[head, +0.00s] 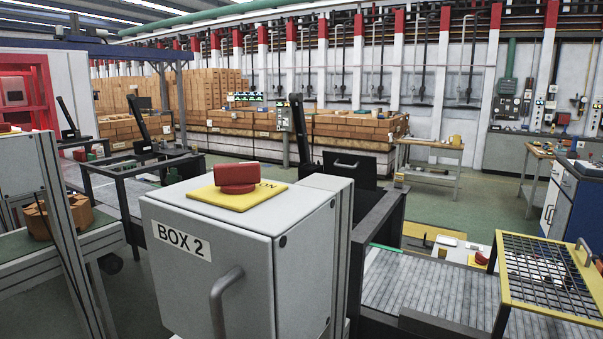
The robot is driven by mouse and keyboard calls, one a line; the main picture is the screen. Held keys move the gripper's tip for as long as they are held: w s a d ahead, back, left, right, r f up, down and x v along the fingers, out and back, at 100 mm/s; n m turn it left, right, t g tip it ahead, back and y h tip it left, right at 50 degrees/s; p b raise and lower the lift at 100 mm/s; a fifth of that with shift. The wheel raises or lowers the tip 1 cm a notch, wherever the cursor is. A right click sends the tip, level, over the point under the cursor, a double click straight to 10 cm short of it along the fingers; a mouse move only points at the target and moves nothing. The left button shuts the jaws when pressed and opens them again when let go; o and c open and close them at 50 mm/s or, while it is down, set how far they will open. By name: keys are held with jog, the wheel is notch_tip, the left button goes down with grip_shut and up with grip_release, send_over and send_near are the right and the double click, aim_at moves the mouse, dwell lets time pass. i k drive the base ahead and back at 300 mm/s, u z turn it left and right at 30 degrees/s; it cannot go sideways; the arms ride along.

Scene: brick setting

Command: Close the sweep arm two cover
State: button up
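No label in view names the sweep arm two cover, so I cannot tell for sure which part it is. A yellow-framed wire mesh panel (515,288) with a grey handle (585,249) sits at the right edge, above a grey slatted conveyor (410,285). A dark panel with a handle (346,165) stands behind the grey box, beside an upright black arm (299,128). The grey box marked BOX 2 (305,262) is closed, with a handle on its front and a red knob (236,176) on a yellow plate on top. My gripper is not in view.
BOX 2 and the conveyor fill the near middle. A metal frame (75,235) with a shelf of brown pieces (60,216) stands at the left. Brick stacks (260,135) line the back. Green floor (440,212) is open beyond the conveyor, before a wooden table (432,148).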

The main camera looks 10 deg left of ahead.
aim_at(361, 168)
jog(key=z, duration=1.2)
jog(key=i, duration=1.4)
jog(key=u, duration=2.1)
